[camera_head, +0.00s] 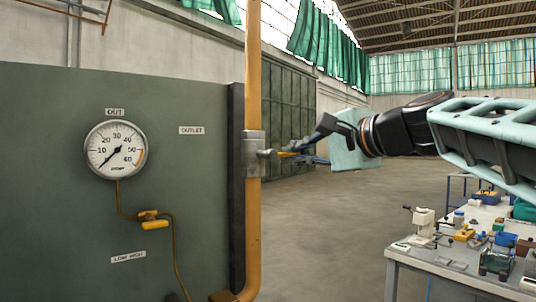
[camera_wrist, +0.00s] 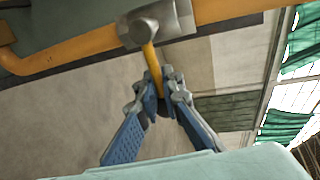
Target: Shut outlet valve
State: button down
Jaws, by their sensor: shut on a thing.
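The outlet valve's grey metal body (camera_head: 253,154) sits on a vertical orange pipe (camera_head: 253,80), right of the "OUTLET" label (camera_head: 191,130). In the wrist view the valve body (camera_wrist: 158,22) is at the top, with its yellow lever (camera_wrist: 150,55) pointing down toward my fingers. In the head view the lever (camera_head: 287,154) sticks out to the right, across the pipe. My gripper (camera_head: 298,150), also in the wrist view (camera_wrist: 160,85), is shut on the lever's outer end. The fingers hide that end.
A dark green panel (camera_head: 60,230) left of the pipe carries a round "OUT" gauge (camera_head: 115,150), its needle pointing lower left. A cluttered workbench (camera_head: 450,262) stands at lower right. Open floor lies between.

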jog(key=c, duration=2)
grip_release()
jog(key=shift+w+d, duration=0.1)
jog(key=shift+d, duration=0.25)
jog(key=shift+c, duration=0.2)
jog(key=shift+a, duration=0.1)
jog(key=v, duration=1.2)
